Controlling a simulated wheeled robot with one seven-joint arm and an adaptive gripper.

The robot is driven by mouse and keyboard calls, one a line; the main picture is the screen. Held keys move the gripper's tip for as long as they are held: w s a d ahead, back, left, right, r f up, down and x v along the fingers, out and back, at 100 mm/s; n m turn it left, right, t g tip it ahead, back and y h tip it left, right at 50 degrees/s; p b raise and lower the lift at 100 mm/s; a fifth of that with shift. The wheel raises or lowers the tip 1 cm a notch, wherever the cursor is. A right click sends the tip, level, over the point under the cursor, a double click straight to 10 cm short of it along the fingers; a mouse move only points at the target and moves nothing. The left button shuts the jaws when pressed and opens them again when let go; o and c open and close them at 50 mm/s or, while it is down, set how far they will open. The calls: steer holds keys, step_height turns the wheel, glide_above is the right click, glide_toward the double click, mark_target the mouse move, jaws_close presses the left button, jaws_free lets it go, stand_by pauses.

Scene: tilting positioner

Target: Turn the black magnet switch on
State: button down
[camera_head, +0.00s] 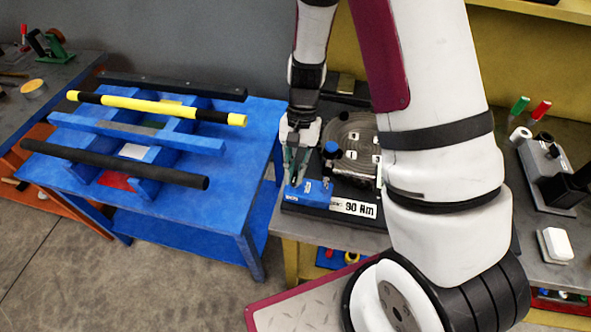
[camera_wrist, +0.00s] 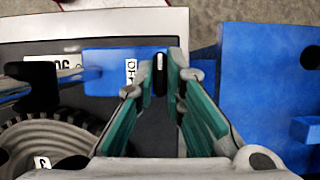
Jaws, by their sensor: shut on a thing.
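The black magnet switch (camera_wrist: 160,72) is a small upright lever with a pale stripe, set in the blue box (camera_wrist: 105,62). My gripper (camera_wrist: 161,82) is closed around the switch, with its green-padded fingers on either side. A white label with partly readable letters lies on the box just left of the switch. In the head view, my gripper (camera_head: 294,183) points down at the left end of the blue box (camera_head: 317,190), at the positioner's front left corner. The switch itself is hidden there by the fingers.
A blue table (camera_head: 225,225) with bars and a yellow-black tube (camera_head: 160,107) is to the left. A grey clamp device (camera_head: 545,165) is at right.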

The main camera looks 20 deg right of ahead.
steer(key=c, duration=1.7)
jaws_free()
steer(key=shift+o, duration=0.2)
steer(key=v, duration=1.2)
steer(key=shift+r, duration=0.1)
steer(key=s+r+n+t+h, duration=0.1)
steer(key=s+r+n+t, duration=0.4)
steer(key=r, duration=0.8)
steer(key=s+r+n+t+h+b, duration=0.1)
steer(key=s+r+n+t, duration=0.1)
steer(key=s+r+t, duration=0.2)
steer(key=s+r, duration=0.3)
steer(key=s, duration=0.4)
steer(key=shift+h, duration=0.3)
